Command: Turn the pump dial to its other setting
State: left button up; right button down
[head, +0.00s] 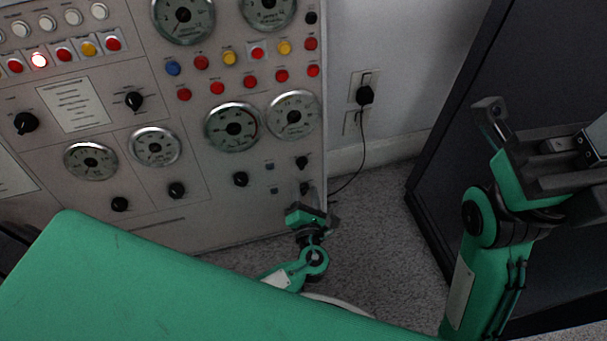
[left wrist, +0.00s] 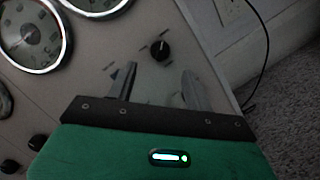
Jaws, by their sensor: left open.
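A small black dial (head: 302,162) sits low on the right edge of the grey control panel. It also shows in the left wrist view (left wrist: 160,49), just beyond the fingertips and roughly between their lines, with short marks around it. No readable label shows which dial is the pump's. My left gripper (head: 314,192) is just below this dial in the head view, close to the panel. Its two fingers are apart and empty in the left wrist view (left wrist: 158,80). My right gripper (head: 545,150) is at the right, away from the panel; its jaw gap is unclear.
The panel (head: 225,225) carries gauges, colored buttons and other black knobs, including one (head: 240,179) left of the dial. A wall outlet with a black plug (head: 364,95) and hanging cord is to the right. A dark cabinet (head: 440,130) stands further right. Carpet (head: 370,215) lies between.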

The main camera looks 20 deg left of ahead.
aim_at(303, 169)
pick_arm(q)
jog(key=b+x, duration=0.2)
jog(key=x, duration=0.5)
jog(key=c, duration=1)
